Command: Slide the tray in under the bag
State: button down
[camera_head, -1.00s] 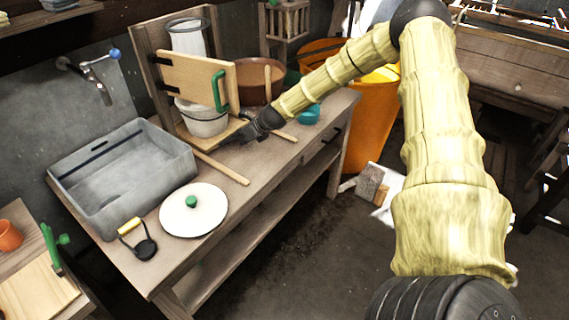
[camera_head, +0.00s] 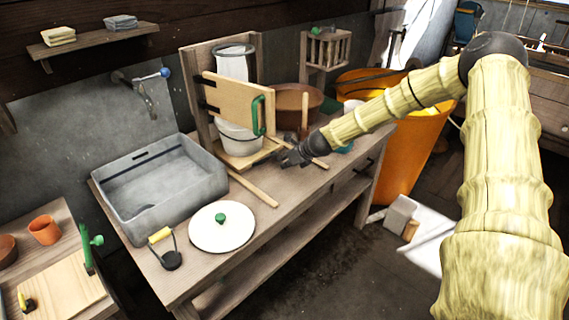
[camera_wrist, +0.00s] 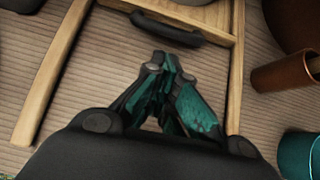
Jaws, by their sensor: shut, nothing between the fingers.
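The bag (camera_head: 232,64) is a pale cylinder under a dark ring, hanging at the wooden stand (camera_head: 189,76); a hinged wooden door (camera_head: 230,98) with a green handle hides its middle. A white round pot (camera_head: 238,139) shows below the door. The light wooden tray (camera_head: 250,160) lies beneath the pot. In the wrist view the tray (camera_wrist: 207,14) has a black handle (camera_wrist: 168,28) on its front and lies between two wooden rails (camera_wrist: 52,75). My gripper (camera_head: 284,160) is shut and empty, just in front of the handle and apart from it; its teal fingertips (camera_wrist: 168,60) meet.
A grey sink (camera_head: 160,190), a white lid (camera_head: 222,228) with a green knob and a yellow-handled tool (camera_head: 170,258) are on the left of the bench. A brown bowl (camera_head: 296,98) stands behind my gripper. An orange bin (camera_head: 408,150) stands past the bench's right end.

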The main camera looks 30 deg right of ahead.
jog(key=v, duration=0.8)
jog(key=shift+d+b, duration=0.2)
jog(key=shift+b, duration=0.1)
jog(key=shift+s, duration=0.2)
